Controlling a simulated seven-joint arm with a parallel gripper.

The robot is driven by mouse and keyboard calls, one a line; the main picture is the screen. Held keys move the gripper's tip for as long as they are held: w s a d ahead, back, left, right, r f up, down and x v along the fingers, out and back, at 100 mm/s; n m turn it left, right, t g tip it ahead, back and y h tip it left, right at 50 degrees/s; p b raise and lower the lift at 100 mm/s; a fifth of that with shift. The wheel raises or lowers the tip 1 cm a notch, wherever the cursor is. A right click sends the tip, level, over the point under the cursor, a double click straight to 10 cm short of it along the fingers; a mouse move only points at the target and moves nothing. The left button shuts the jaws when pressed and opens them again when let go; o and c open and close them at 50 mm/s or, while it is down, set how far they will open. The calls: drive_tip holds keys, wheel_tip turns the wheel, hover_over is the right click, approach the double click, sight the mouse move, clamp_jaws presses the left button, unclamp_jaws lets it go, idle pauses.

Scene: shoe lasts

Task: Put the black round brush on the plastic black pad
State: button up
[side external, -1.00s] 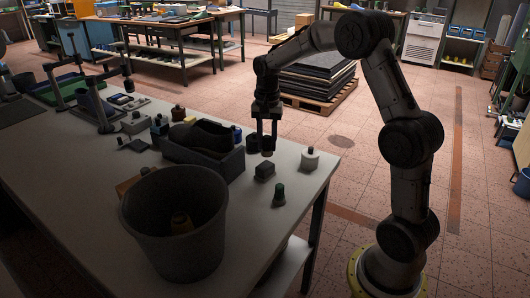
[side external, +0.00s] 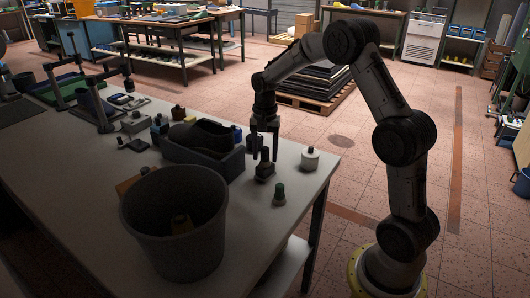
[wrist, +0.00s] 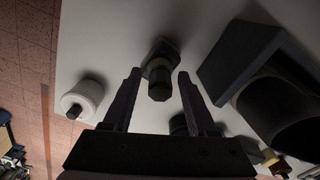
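The black round brush (side external: 265,156) stands upright on the plastic black pad (side external: 265,174), a small dark block near the table's right edge. In the wrist view the brush (wrist: 159,84) shows end-on, with the square pad (wrist: 163,47) beyond it. My gripper (side external: 265,158) is open, with one finger on each side of the brush. In the wrist view there are gaps between the brush and both fingers of my gripper (wrist: 158,74). The exact contact between brush and pad is too dark to make out.
A dark jar (side external: 252,142) is close behind the left finger. A grey crate (side external: 218,167) with a dark shoe form is to the left. A large bucket (side external: 150,240) stands in front.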

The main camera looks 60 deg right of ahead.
sight(265, 148)
drive_tip(key=shift+r, duration=0.15)
wheel_tip(265, 148, up, 11)
drive_tip(key=s+a+r+n+t, duration=0.3)
drive_tip(key=s+a+r+n, duration=0.4)
drive_tip(key=s+a, duration=0.55)
drive_tip(key=s+a+f+n+t, duration=0.1)
drive_tip(key=s+a+f+n, duration=0.1)
drive_tip(key=s, duration=0.4)
drive_tip(key=s+a+f+n+t, duration=0.1)
drive_tip(key=s+a+f+n, duration=0.1)
drive_tip(key=s+n, duration=0.2)
drive_tip(key=s, duration=0.3)
drive_tip(key=shift+f+n+t, duration=0.15)
drive_tip(key=shift+n+t, duration=0.15)
